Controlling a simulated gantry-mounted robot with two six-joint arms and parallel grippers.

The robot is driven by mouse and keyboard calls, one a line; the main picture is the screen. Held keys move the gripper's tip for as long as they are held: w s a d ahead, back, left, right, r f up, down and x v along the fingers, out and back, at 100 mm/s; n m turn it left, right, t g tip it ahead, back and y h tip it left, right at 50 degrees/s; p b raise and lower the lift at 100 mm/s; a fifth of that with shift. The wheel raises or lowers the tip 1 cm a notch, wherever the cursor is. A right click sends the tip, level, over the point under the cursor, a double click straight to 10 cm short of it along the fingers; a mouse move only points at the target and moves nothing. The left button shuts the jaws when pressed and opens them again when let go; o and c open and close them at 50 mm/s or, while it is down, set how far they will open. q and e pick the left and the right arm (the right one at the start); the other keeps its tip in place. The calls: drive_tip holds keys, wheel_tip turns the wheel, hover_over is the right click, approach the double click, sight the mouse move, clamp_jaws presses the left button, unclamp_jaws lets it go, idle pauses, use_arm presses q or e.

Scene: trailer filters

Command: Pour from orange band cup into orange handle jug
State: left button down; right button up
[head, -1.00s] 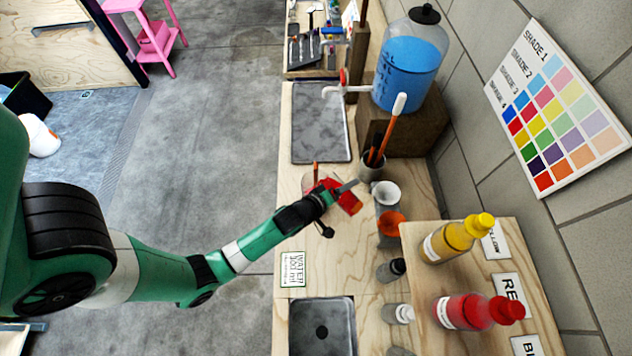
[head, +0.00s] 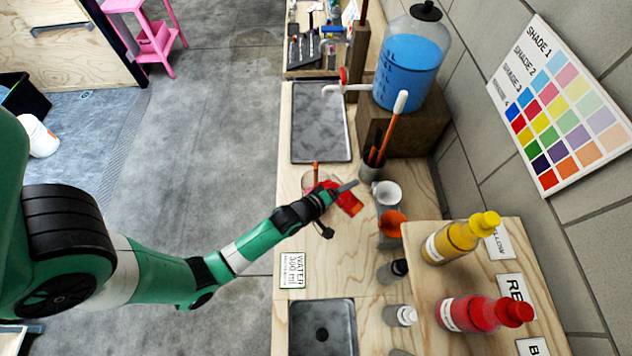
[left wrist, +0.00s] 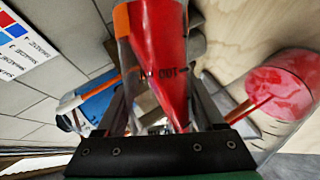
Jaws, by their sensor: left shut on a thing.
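My left gripper (head: 338,190) is shut on the orange band cup (head: 351,204), a clear cup with red liquid in it. In the left wrist view the cup (left wrist: 158,60) lies between the fingers, with its orange band at the upper left and the red liquid slanting across it, so it is tilted. The orange handle jug (head: 309,181) stands on the bench just left of the gripper, partly hidden by it. Its orange handle sticks up. In the left wrist view the jug (left wrist: 285,85) shows red liquid inside. I cannot tell whether liquid is flowing. My right gripper is not in view.
Behind are a brush pot (head: 371,166) and a blue dispenser (head: 408,72). Yellow (head: 455,240) and red (head: 480,312) bottles are at lower right. A grey tray (head: 320,125) lies beyond.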

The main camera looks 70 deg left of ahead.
use_arm(q)
drive_tip(key=shift+f+b, duration=0.3)
drive_tip(key=shift+b, duration=0.2)
drive_tip(key=shift+s+a+r+n+t+h+p, duration=0.15)
drive_tip(key=shift+a+r+n+t+h+p, duration=0.2)
drive_tip(key=shift+r, duration=0.3)
idle(0.5)
drive_tip(key=shift+s+a+r+n, duration=0.15)
drive_tip(key=shift+a+r+n, duration=0.15)
drive_tip(key=shift+r, duration=0.35)
idle(1.0)
